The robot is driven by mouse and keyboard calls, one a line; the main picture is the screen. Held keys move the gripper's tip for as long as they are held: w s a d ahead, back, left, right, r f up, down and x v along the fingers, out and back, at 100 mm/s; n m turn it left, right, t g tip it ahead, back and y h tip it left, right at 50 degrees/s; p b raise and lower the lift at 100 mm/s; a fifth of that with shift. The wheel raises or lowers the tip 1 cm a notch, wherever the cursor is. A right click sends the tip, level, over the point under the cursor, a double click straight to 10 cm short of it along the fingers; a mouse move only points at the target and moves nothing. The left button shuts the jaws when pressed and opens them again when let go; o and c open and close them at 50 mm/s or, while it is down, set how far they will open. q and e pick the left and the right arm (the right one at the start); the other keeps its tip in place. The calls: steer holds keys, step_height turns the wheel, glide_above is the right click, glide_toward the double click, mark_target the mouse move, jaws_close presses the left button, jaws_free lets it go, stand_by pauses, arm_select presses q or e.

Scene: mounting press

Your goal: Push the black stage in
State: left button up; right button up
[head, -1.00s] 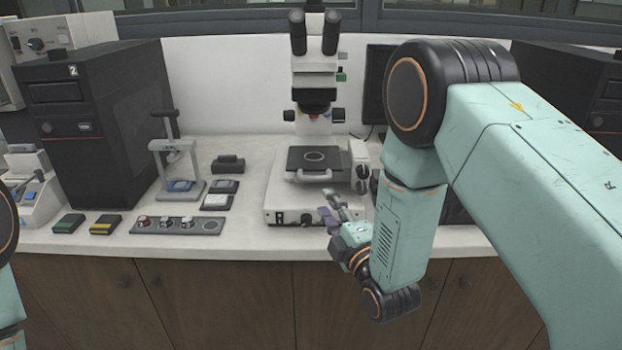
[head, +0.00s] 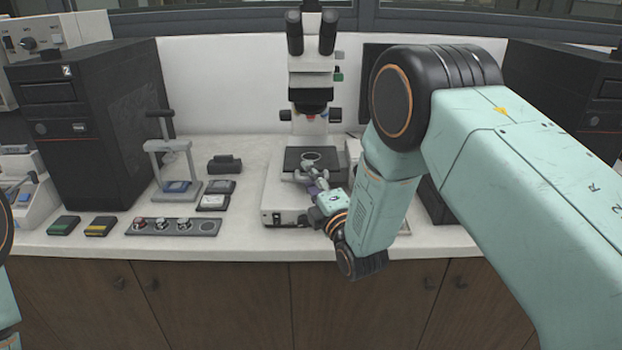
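The black stage (head: 296,156) is a flat dark plate with a pale ring on it, under the lens of the white microscope (head: 312,73). My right gripper (head: 305,174) is at the front edge of the stage, by its pale handle. Its fingers overlap the handle, and I cannot tell whether they touch it or how far they are apart. The gripper hides part of the stage front and the microscope base (head: 279,205). Of my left arm only a sliver shows at the left edge; its gripper is out of view.
A control strip with knobs (head: 174,226) lies left of the microscope base. A small lever press (head: 172,165), several small flat boxes and a black tower (head: 95,130) stand further left. A dark screen (head: 375,85) is behind my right arm.

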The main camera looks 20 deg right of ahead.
steer(key=shift+s, duration=0.1)
steer(key=shift+c, duration=0.4)
steer(key=shift+a, duration=0.1)
steer(key=c, duration=0.3)
jaws_close()
